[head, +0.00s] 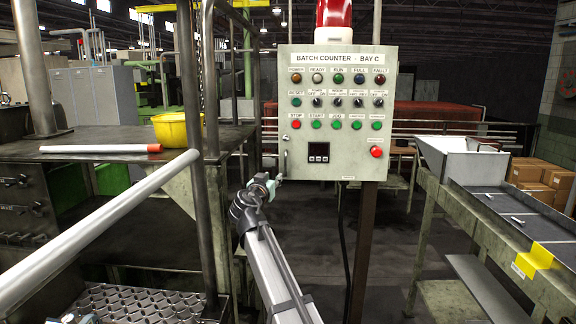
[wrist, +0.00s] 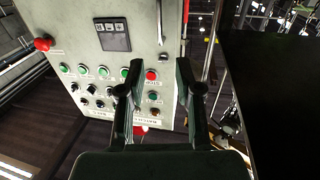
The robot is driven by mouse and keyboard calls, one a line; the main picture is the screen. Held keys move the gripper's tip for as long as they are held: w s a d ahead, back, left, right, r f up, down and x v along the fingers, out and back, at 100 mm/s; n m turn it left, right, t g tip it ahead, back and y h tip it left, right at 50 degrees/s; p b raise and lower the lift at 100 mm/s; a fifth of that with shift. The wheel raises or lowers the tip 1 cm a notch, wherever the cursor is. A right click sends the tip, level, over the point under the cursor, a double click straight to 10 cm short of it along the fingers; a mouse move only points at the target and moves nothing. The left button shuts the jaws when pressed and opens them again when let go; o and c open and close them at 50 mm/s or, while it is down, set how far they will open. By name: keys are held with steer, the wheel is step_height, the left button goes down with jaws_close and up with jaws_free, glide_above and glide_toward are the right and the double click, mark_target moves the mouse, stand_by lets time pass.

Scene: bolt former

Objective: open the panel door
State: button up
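The panel (head: 335,110), a pale grey-green box marked "BATCH COUNTER - BAY C", stands on a brown post, and its front looks shut. Its slim metal handle (head: 285,162) is upright at the lower left of the front. In the wrist view the panel (wrist: 88,20) appears turned over, with the handle (wrist: 160,22) near the top. My gripper (head: 272,184) is just below and left of the handle, near the panel's lower left corner. In the wrist view its two dark fingers (wrist: 158,88) are apart with nothing between them. The handle lies beyond the fingertips.
The panel front carries rows of buttons, a small display (head: 318,153) and a red stop button (head: 376,152). A steel post (head: 190,90) and a slanted rail (head: 100,232) stand left of my arm. A conveyor (head: 510,225) is at right. A dark cable hangs below the panel.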

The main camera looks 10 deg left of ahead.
steer(key=shift+w+d+p, duration=0.4)
steer(key=shift+w+p, duration=0.45)
steer(key=shift+w, duration=1.9)
steer(key=shift+w+d+p, duration=0.4)
steer(key=shift+w+p, duration=0.5)
steer(key=shift+w, duration=1.85)
steer(key=shift+w+d+p, duration=0.4)
steer(key=shift+w+p, duration=0.45)
steer(key=shift+w, duration=1.9)
jaws_close()
